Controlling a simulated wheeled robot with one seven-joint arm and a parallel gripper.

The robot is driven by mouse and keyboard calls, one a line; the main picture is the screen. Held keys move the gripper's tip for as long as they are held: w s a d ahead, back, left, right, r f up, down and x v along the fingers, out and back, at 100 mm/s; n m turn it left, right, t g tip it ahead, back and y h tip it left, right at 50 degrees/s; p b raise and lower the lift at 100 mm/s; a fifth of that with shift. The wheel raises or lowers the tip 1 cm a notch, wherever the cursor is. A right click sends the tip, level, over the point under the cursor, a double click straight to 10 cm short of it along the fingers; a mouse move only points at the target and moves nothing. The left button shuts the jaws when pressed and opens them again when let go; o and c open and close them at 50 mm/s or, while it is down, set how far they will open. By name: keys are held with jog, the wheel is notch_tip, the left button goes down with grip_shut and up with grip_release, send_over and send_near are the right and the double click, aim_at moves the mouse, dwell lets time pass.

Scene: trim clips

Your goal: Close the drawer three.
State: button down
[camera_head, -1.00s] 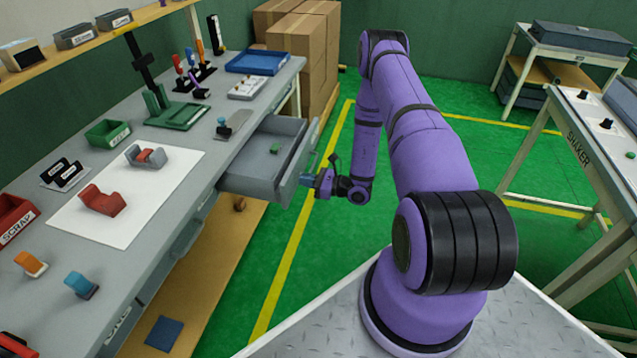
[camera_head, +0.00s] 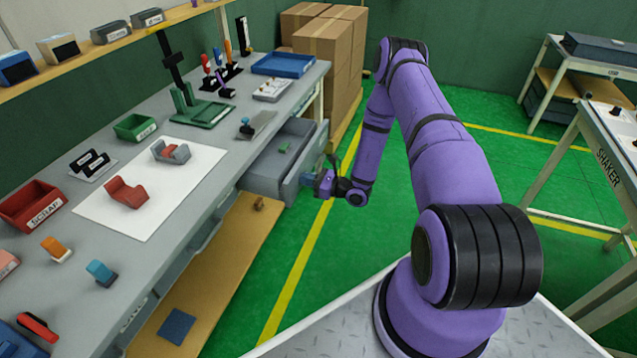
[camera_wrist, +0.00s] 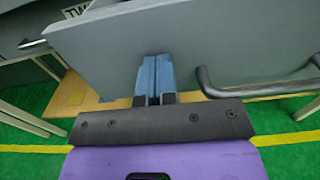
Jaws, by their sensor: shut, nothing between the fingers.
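The open grey drawer (camera_head: 262,170) sticks out from the right side of the workbench, with a small green item (camera_head: 284,148) inside. No number on it is readable. My gripper (camera_head: 308,178) is at the outer face of the drawer front. In the wrist view its blue fingers (camera_wrist: 153,80) are together, empty, and their tips meet the grey drawer front (camera_wrist: 215,40) left of its dark bar handle (camera_wrist: 265,90). The fingers are not around the handle. Whether they press on the panel cannot be told.
The workbench (camera_head: 195,225) carries clips on a white sheet (camera_head: 160,210), a red scrap bin (camera_head: 32,205) and a green stand (camera_head: 200,112). Cardboard boxes (camera_head: 325,50) stand behind the drawer. A shaker table (camera_head: 590,130) is at right. Green floor between is clear.

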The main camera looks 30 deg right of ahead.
aim_at(258, 167)
jog(key=x, duration=1.8)
jog(key=shift+w+a, duration=0.15)
jog(key=shift+w+a+r, duration=0.15)
jog(key=shift+w+a, duration=0.15)
jog(key=shift+w, duration=0.05)
jog(key=shift+a+r, duration=0.1)
